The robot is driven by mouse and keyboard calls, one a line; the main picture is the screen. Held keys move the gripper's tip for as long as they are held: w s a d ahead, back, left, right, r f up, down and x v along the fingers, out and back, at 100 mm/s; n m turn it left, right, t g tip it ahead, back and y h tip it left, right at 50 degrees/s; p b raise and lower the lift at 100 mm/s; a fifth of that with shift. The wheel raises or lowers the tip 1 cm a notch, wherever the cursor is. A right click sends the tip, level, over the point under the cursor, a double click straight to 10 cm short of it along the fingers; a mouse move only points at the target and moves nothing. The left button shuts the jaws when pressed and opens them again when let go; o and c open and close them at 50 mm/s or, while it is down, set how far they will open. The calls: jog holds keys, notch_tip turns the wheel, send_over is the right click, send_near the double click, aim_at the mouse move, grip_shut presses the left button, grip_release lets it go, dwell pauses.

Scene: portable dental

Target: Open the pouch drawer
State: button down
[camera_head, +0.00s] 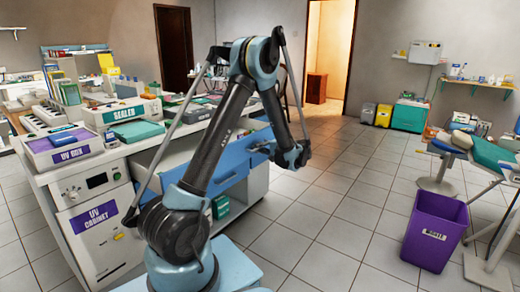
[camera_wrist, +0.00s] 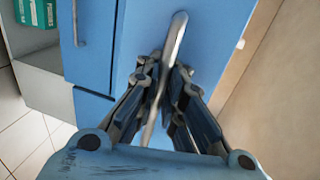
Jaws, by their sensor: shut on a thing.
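My gripper (camera_wrist: 163,82) is shut on a grey metal bar handle (camera_wrist: 179,28) on a blue drawer front (camera_wrist: 220,35) in the wrist view. The handle's upper end shows above the fingers, and part of its length runs between them. A second blue front (camera_wrist: 92,55) with its own handle (camera_wrist: 77,25) lies to the left, across a narrow gap. In the head view, a blue front (camera_head: 232,172) shows on the counter's side behind my arm. My arm hides part of it, and no drawer label is readable.
The white counter carries a purple UV box (camera_head: 65,148), a green sealer (camera_head: 130,112) and trays. A UV cabinet (camera_head: 95,230) is at its near end. A green box (camera_wrist: 38,12) sits in an open shelf. A purple bin (camera_head: 433,228) stands right; tiled floor between is clear.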

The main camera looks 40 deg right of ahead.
jog(key=shift+s+d, duration=0.1)
jog(key=shift+s, duration=0.1)
jog(key=c, duration=2)
grip_release()
jog(key=v, duration=1.2)
